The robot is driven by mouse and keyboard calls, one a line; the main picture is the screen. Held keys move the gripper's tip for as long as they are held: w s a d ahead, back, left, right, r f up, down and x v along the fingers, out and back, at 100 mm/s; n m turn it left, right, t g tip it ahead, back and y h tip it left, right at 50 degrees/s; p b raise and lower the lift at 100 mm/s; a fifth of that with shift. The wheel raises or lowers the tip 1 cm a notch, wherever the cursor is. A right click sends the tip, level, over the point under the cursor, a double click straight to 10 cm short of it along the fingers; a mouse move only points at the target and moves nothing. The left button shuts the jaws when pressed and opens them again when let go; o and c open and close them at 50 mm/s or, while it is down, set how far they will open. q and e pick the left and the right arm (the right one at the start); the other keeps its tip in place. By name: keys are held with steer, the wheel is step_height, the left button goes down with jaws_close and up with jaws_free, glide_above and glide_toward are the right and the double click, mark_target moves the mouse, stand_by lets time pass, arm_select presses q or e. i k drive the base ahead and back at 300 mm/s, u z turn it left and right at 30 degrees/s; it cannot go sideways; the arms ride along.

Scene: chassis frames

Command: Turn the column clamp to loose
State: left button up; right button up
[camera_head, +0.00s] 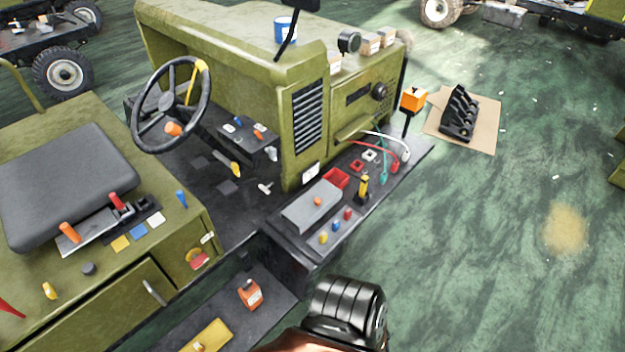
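The steering wheel (134,125) is black and tilted, in the upper left of the head view, in front of the green hood. An orange knob (173,129) shows at its lower part, and a yellow-tipped lever (202,68) shows at its upper right. I cannot tell which of these, if either, is the column clamp or how it is set. The column below the wheel is mostly hidden. Neither gripper's fingers show. A black ribbed part of mine is at the bottom centre, well away from the wheel.
A black seat (65,185) with levers beside it is at the left. Small coloured controls and a grey box (312,206) are on the right-hand deck. Cardboard (484,135) bears a black rack (458,115). Green floor at right is mostly clear.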

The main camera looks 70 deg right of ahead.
mark_target(233, 165)
steer(key=k, duration=1.2)
steer(key=z, duration=1.75)
steer(key=i, duration=0.5)
steer(key=z, duration=0.05)
